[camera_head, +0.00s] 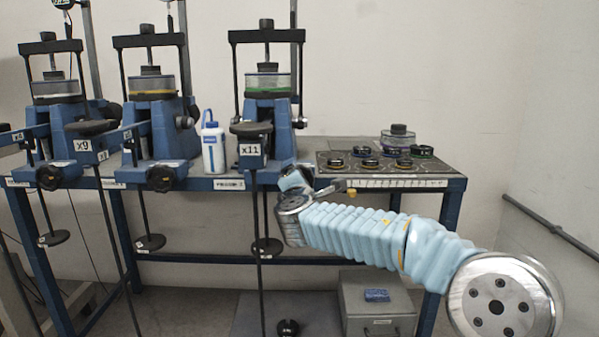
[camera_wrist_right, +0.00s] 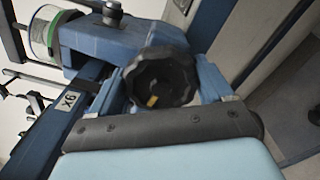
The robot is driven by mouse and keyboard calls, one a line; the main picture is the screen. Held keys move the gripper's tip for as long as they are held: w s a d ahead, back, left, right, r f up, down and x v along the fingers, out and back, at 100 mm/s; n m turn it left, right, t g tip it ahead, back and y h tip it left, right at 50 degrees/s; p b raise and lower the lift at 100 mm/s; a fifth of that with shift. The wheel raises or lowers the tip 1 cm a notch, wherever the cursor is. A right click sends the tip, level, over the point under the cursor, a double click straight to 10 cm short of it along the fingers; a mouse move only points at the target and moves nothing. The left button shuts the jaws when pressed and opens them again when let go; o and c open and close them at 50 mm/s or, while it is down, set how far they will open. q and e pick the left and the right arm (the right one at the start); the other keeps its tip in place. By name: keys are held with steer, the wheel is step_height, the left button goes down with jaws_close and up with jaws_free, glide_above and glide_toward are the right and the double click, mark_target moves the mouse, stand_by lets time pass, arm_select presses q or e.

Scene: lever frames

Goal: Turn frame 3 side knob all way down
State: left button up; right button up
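Frame 3 (camera_head: 268,105) is the blue lever frame on the right of the row in the head view, with a green-ringed cell on top. In the head view my right gripper (camera_head: 297,180) is at its lower front right and covers its side knob. In the right wrist view the side knob (camera_wrist_right: 163,77) is black and lobed, with a small yellow mark facing the camera. The green-ringed cell (camera_wrist_right: 42,32) shows at the upper left. My left gripper is not in view.
Two similar frames (camera_head: 150,110) (camera_head: 62,110) stand to the left, with black knobs and hanging weights. A white bottle (camera_head: 213,148) stands between frames. A dark panel with several rings (camera_head: 387,162) lies on the bench at right. A grey box (camera_head: 377,305) is on the floor.

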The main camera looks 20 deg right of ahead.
steer(key=shift+o, duration=1.3)
steer(key=shift+f, duration=0.1)
steer(key=shift+s, duration=0.15)
steer(key=b+v, duration=0.4)
steer(key=v, duration=0.1)
steer(key=shift+s+a, duration=0.15)
steer(key=shift+s, duration=0.2)
